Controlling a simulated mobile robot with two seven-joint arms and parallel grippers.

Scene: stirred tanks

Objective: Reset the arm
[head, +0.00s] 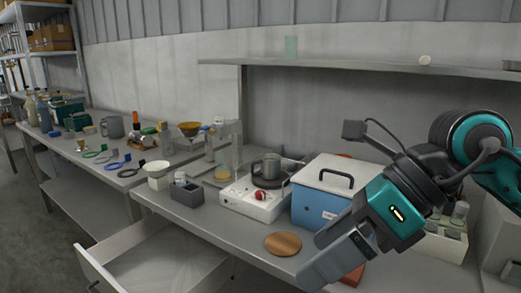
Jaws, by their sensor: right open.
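My right arm comes in from the right side of the head view. Its gripper (318,268) hangs over the front right of the bench, pointing down and to the left. It is open, and I see nothing held in it. It overlaps the blue box with a white lid (322,190) and hides part of the bench behind it. I cannot tell how high it is above the bench. My left gripper does not show.
A drawer (150,262) stands open at the front left of the bench. A white hotplate (250,199) with a metal pot (271,166) stands left of the blue box. A round wooden disc (283,243) lies near the gripper. A shelf (380,67) runs above.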

